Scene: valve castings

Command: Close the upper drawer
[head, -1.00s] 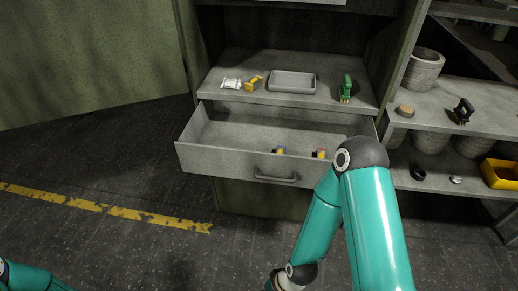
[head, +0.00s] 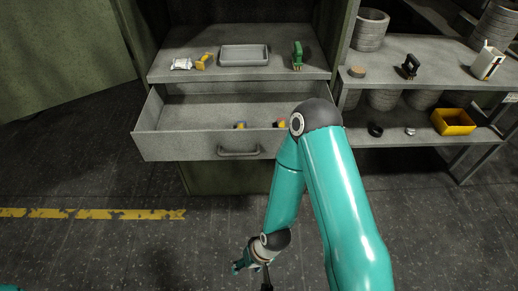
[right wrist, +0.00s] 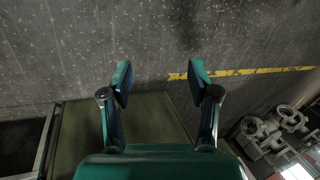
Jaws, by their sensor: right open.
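The grey upper drawer (head: 185,146) is pulled out of the cabinet, with its handle (head: 238,153) on the front face. It holds two small items with yellow parts (head: 240,125), the right one partly hidden by my right arm. My right gripper (head: 250,275) is low, in front of and below the drawer, apart from the handle. In the right wrist view its two fingers (right wrist: 160,82) are spread with nothing between them, over the floor. My left gripper is out of view.
Above the drawer, a shelf (head: 225,78) bears a grey tray (head: 244,55), a green tool (head: 297,55) and small items. Shelving at right holds a yellow bin (head: 453,121) and stacked round castings (head: 370,30). The floor by the yellow line (head: 90,213) is clear.

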